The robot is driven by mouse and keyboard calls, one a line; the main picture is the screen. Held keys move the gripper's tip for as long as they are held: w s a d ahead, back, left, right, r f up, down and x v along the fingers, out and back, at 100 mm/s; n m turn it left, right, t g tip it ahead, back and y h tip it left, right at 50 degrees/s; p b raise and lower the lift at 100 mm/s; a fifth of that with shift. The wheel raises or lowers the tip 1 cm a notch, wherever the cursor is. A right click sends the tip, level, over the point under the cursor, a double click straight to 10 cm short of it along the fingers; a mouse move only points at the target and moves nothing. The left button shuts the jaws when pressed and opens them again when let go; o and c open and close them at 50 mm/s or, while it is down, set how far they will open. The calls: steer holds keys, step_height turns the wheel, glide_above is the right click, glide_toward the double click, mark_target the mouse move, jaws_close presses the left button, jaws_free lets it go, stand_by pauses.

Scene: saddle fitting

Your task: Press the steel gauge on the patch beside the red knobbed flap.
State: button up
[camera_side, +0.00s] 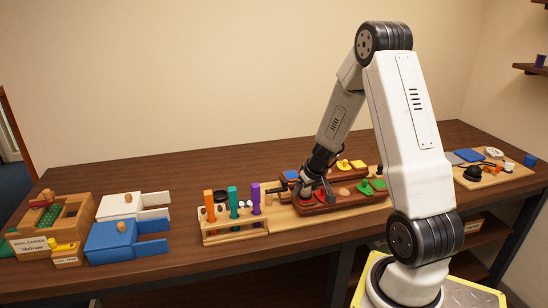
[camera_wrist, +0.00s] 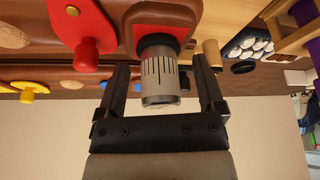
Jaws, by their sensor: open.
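The steel gauge (camera_wrist: 161,78), a short cylinder with dark scale marks and a black ring at one end, is between the fingers of my gripper (camera_wrist: 162,62) in the wrist view. There is a gap on both sides of it. Its black-ringed end meets the red patch (camera_wrist: 160,33) on the brown-red block; I cannot tell if it presses on it. The red flap (camera_wrist: 80,20) with its red knob (camera_wrist: 86,56) is just left of the patch. In the side view my gripper (camera_side: 311,191) is low over the block (camera_side: 330,206), and the gauge is too small to make out.
A rack (camera_side: 235,236) with orange, teal and purple pieces stands left of the block. Green flaps (camera_side: 370,187) and a yellow flap (camera_side: 350,164) are on nearby blocks. White (camera_side: 120,205) and blue (camera_side: 110,240) boxes are at the left. A board (camera_side: 490,176) with small items is at the right.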

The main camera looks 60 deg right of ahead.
steer(key=shift+r, duration=0.15)
steer(key=v, duration=0.7)
steer(key=shift+s+r, duration=0.15)
steer(key=shift+a, duration=0.1)
stand_by(0.3)
steer(key=s+a+n+g+y, duration=0.1)
steer(key=a+n, duration=0.4)
steer(key=a, duration=2.3)
steer(key=shift+s+n+y, duration=0.2)
steer(key=shift+n+y, duration=0.2)
steer(key=shift+y, duration=0.2)
steer(key=shift+a, duration=0.1)
